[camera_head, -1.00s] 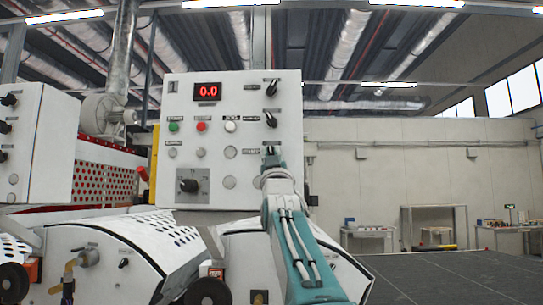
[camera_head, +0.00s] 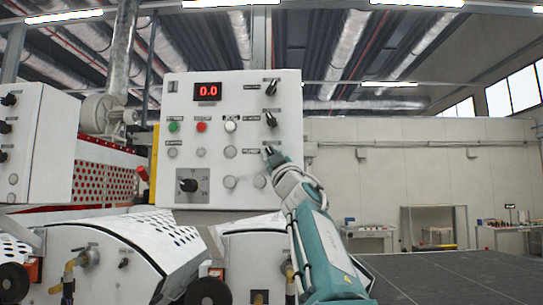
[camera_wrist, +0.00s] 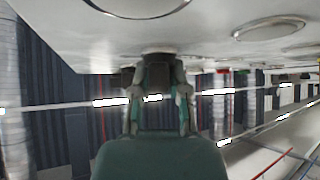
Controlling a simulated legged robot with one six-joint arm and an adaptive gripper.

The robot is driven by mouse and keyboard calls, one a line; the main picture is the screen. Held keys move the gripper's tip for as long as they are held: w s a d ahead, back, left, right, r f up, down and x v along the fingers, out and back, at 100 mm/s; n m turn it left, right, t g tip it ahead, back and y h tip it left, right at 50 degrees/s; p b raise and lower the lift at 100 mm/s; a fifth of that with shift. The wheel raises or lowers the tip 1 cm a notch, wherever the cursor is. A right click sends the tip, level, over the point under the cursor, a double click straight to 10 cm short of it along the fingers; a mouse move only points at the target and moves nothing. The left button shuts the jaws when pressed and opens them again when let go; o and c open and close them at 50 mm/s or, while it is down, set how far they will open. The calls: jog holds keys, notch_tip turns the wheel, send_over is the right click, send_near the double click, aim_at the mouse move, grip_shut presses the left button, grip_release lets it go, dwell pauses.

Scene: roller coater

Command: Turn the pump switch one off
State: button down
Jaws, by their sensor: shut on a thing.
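A white control panel (camera_head: 215,185) carries a column of black rotary switches on its right side. The switch label is too small to read. In the wrist view, my gripper (camera_wrist: 160,82) is shut on a dark switch knob (camera_wrist: 159,58) below the pale panel face. The knob's exact angle is hidden by the fingers. Two other black switches, the upper one (camera_head: 271,88) and the middle one (camera_head: 270,120), are clear of the gripper.
The panel also has a red display (camera_head: 207,91) reading 0.0, green, red and white buttons, and a large dial (camera_head: 188,186). White machine covers (camera_head: 105,245) stand below. Another control box (camera_head: 45,145) is at the left. Open floor lies to the right.

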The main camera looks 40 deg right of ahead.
dwell(0.5)
jog(key=c, duration=0.6)
grip_release()
jog(key=shift+a, duration=0.1)
jog(key=v, duration=1.2)
jog(key=shift+a+f, duration=0.1)
